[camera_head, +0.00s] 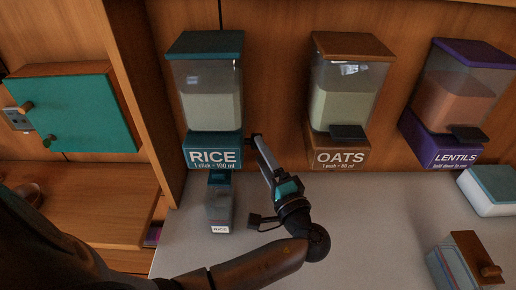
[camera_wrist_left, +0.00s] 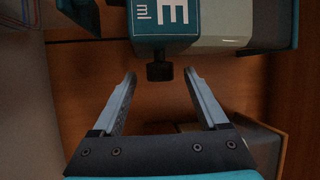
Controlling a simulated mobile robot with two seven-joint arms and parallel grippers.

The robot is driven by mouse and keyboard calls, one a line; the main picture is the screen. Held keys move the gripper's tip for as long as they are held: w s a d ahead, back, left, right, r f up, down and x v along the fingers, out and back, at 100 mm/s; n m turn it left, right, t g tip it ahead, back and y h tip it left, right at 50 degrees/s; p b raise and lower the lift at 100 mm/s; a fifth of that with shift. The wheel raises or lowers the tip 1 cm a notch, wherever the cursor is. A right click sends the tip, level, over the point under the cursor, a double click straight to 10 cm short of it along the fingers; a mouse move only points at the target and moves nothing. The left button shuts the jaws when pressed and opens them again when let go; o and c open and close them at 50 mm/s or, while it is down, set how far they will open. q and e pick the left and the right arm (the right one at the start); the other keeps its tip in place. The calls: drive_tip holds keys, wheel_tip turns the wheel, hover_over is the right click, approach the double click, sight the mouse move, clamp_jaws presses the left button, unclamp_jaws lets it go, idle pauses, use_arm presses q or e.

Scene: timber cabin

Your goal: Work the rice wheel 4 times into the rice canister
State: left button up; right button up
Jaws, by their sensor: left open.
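The rice dispenser (camera_head: 210,105) hangs on the back wall with a teal lid, pale grain in its clear hopper and a teal base lettered RICE, 1 click = 100 ml. Its rice wheel is the small dark knob (camera_wrist_left: 160,72) on the base, seen in the left wrist view. My left gripper (camera_head: 258,141) is at the right side of the base. Its fingers (camera_wrist_left: 160,80) are open, with the wheel between or just beyond their tips; contact cannot be told. The rice canister (camera_head: 219,208), small and grey with teal at its top, stands upright on the counter below the dispenser.
The oats dispenser (camera_head: 346,90) and purple lentils dispenser (camera_head: 455,100) hang to the right. Two lidded containers (camera_head: 490,190) (camera_head: 445,265) stand on the grey counter (camera_head: 370,215) at right. A teal cabinet (camera_head: 75,115) and wooden shelf (camera_head: 95,200) are left. Mid-counter is clear.

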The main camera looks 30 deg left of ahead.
use_arm(q)
drive_tip(key=b+v, duration=0.1)
drive_tip(key=v, duration=1.1)
drive_tip(key=shift+b, duration=0.35)
drive_tip(key=shift+d, duration=0.15)
